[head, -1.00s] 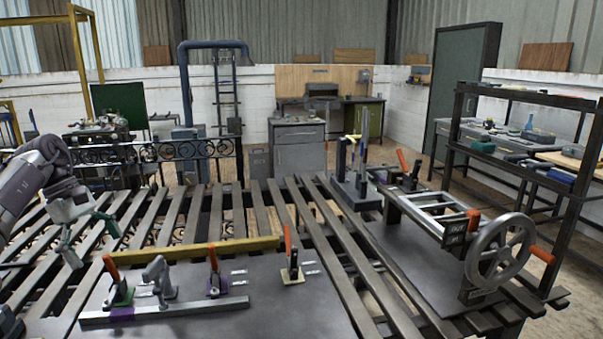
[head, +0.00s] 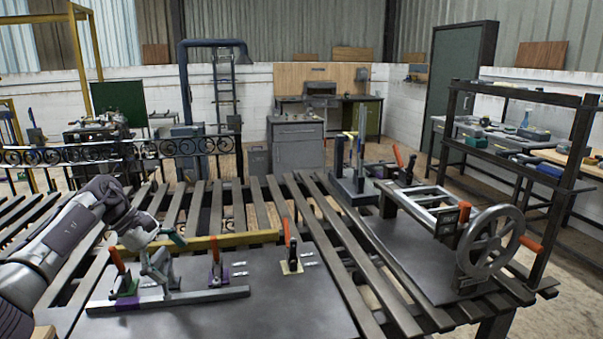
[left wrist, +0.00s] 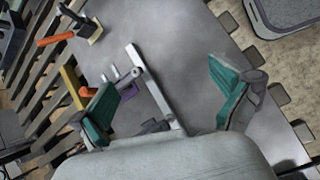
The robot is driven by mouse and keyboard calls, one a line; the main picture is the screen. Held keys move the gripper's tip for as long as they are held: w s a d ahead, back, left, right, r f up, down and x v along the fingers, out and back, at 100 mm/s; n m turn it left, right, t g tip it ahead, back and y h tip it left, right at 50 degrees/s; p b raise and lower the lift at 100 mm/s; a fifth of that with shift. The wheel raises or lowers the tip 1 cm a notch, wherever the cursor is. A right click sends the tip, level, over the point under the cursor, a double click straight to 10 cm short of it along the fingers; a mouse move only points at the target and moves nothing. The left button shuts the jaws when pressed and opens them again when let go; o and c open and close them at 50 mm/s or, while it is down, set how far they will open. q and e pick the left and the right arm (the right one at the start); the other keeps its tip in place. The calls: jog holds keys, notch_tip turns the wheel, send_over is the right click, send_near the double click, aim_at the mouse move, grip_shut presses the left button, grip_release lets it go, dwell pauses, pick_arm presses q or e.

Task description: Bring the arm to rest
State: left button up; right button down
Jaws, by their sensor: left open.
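My left arm comes in from the left in the head view. Its gripper (head: 146,240) is open and empty, over the left end of the fixture plate (head: 300,300). It overlaps the top of a grey upright piece (head: 158,270); I cannot tell if they touch. In the left wrist view the two teal fingers of the gripper (left wrist: 166,106) stand wide apart, with the steel bar (left wrist: 147,80) visible beyond and between them. My right gripper is not in view.
Orange-handled toggle clamps (head: 291,250) and a yellow bar (head: 210,241) stand on the plate. A handwheel (head: 490,240) with a frame is at the right. A dark shelf rack (head: 550,190) stands behind it. The plate's front right is clear.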

pick_arm(q)
jog(key=d+f+n+t+h, duration=0.2)
jog(key=d+n+t+h, duration=0.25)
jog(key=d+n, duration=0.55)
jog(key=d+f+n+t+h, duration=0.1)
jog(key=d+n+t+h, duration=0.4)
jog(key=d, duration=1)
jog(key=s+a+f+n+t+y, duration=0.2)
jog(key=s+a+f+n+y, duration=0.5)
jog(key=n, duration=0.7)
jog(key=s+a+f+n+t+y, duration=0.1)
jog(key=s+a+f+n+y, duration=0.7)
jog(key=n, duration=0.6)
jog(key=s+f+n+g, duration=0.2)
jog(key=s+n+g, duration=0.15)
jog(key=s, duration=0.55)
jog(key=s+a+f+n+g+y, duration=0.1)
jog(key=s+f+n+g, duration=0.2)
jog(key=s, duration=0.6)
jog(key=s+f+n+g, duration=0.1)
jog(key=s+n+g, duration=0.3)
jog(key=s, duration=0.4)
notch_tip(320, 180, down, 28)
jog(key=s+g, duration=0.1)
jog(key=s, duration=0.2)
jog(key=s+a+f+g, duration=0.1)
jog(key=s+a+f, duration=0.2)
jog(key=s+f, duration=1.1)
jog(key=shift+s+f+g, duration=0.3)
jog(key=shift+s, duration=0.5)
